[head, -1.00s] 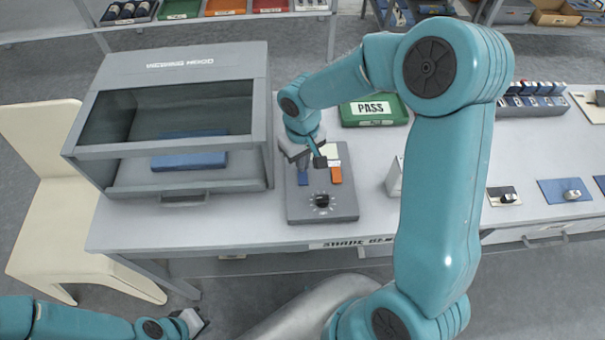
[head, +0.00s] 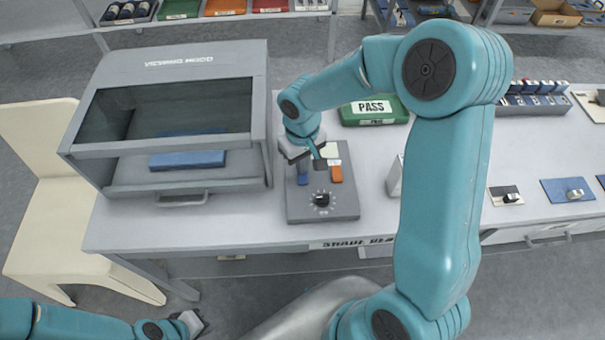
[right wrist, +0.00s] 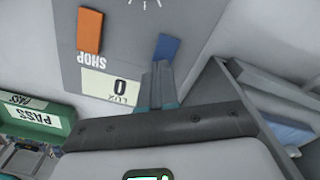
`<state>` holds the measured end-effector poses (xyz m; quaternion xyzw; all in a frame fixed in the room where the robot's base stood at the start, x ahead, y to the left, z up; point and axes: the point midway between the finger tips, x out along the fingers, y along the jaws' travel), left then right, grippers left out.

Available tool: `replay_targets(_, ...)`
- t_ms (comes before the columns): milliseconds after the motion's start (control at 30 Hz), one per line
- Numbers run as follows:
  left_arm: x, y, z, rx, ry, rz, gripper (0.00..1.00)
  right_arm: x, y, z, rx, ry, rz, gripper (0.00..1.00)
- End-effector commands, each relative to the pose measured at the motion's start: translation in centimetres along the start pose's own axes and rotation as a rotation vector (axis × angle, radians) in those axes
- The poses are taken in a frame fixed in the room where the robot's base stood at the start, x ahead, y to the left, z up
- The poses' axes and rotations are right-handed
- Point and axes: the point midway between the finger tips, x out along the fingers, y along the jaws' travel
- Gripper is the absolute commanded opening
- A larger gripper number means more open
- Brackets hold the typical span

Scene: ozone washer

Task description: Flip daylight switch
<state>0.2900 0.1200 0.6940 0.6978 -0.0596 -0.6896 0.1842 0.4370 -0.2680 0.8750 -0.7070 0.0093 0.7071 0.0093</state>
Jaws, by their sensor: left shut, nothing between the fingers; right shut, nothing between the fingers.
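A grey control box (head: 345,206) lies on the bench with a blue rocker switch (head: 303,179), an orange switch (head: 336,173) and a black dial (head: 321,200). In the right wrist view, the orange switch (right wrist: 90,31) has the label SHOP beside it, and a display (right wrist: 110,86) reads 0 LUX. The blue switch (right wrist: 167,48) has its label hidden by my gripper. My right gripper (right wrist: 161,66) is shut and empty, its tips right by the blue switch's near end; I cannot tell whether they touch. My left gripper (head: 194,323) is shut and empty, low at the left, away from the bench.
A grey viewing booth (head: 120,175) with a blue block (head: 187,161) inside stands left of the control box. A green PASS tray (head: 375,120) lies behind the box, and a small white stand (head: 395,178) is to its right. A cream chair (head: 60,240) is at the left.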

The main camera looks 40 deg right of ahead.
Motion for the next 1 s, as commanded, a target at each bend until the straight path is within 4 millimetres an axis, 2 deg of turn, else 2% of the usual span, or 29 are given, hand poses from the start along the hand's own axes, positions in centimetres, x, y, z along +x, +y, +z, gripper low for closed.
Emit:
replay_targets(567,0.5,-0.2,0.0,0.000,0.000,0.000,0.00,0.6,0.0,0.1,0.000,-0.002,0.000,0.00)
replay_targets(1000,-1.9,0.7,0.0,0.000,0.000,0.000,0.00,-3.1,0.0,0.0,-0.001,0.001,0.000,0.00)
